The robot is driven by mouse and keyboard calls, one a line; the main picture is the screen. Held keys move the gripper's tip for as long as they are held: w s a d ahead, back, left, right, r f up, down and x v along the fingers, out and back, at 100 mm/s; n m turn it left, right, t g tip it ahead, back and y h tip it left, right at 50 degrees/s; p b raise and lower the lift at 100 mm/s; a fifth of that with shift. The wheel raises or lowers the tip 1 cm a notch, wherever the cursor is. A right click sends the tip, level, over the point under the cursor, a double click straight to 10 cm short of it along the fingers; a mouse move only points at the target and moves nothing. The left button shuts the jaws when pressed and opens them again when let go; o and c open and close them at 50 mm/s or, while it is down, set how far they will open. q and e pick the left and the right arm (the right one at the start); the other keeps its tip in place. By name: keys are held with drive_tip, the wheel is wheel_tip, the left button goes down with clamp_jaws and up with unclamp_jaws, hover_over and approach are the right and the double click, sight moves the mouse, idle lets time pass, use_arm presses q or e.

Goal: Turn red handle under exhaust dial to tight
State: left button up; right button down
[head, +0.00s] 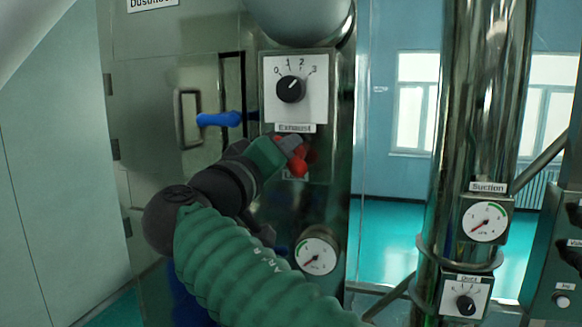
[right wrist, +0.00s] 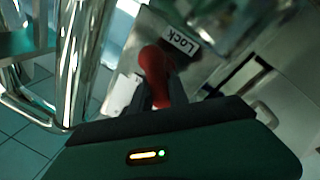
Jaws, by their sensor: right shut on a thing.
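The red handle (head: 299,166) sits below the exhaust dial (head: 290,88) on the metal column in the head view. My right gripper (head: 290,148) reaches up to it from the lower left and is shut on it, covering part of it. In the right wrist view the red handle (right wrist: 156,72) stands between the fingers, its rounded end showing beyond them. A label reading "LOCK" (right wrist: 181,40) is next to it. My left gripper is not in view.
A blue handle (head: 219,119) sticks out left of the column. A round gauge (head: 317,256) is lower on the column. At right, a shiny pipe carries the suction gauge (head: 485,221) and another dial (head: 465,302). Open floor (head: 395,250) shows between column and pipe.

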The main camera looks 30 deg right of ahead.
drive_tip(key=n+b, duration=0.1)
drive_tip(key=n, duration=0.1)
drive_tip(key=f+n+t+b, duration=0.1)
drive_tip(key=n, duration=0.2)
drive_tip(key=shift+w+a+f+n+b, duration=0.2)
drive_tip(key=shift+w+a+n+b, duration=0.1)
drive_tip(key=shift+a+b, duration=0.1)
drive_tip(key=shift+a+f+n+t+y+b, duration=0.15)
drive_tip(key=shift+n+t+y+b, duration=0.25)
drive_tip(key=shift+n, duration=1)
drive_tip(key=shift+d+f+n+t+y+b, duration=0.1)
drive_tip(key=shift+n+t+y+b, duration=0.3)
drive_tip(key=shift+n, duration=1)
drive_tip(key=shift+a, duration=0.1)
drive_tip(key=c, duration=1.4)
unclamp_jaws()
drive_tip(key=shift+o, duration=0.6)
drive_tip(key=shift+w+a+r, duration=0.1)
drive_tip(key=shift+a+r, duration=0.1)
drive_tip(key=shift+a, duration=0.15)
drive_tip(key=b+v, duration=0.5)
drive_tip(key=v, duration=1.1)
drive_tip(key=shift+a+f, duration=0.3)
drive_tip(key=shift+f, duration=0.1)
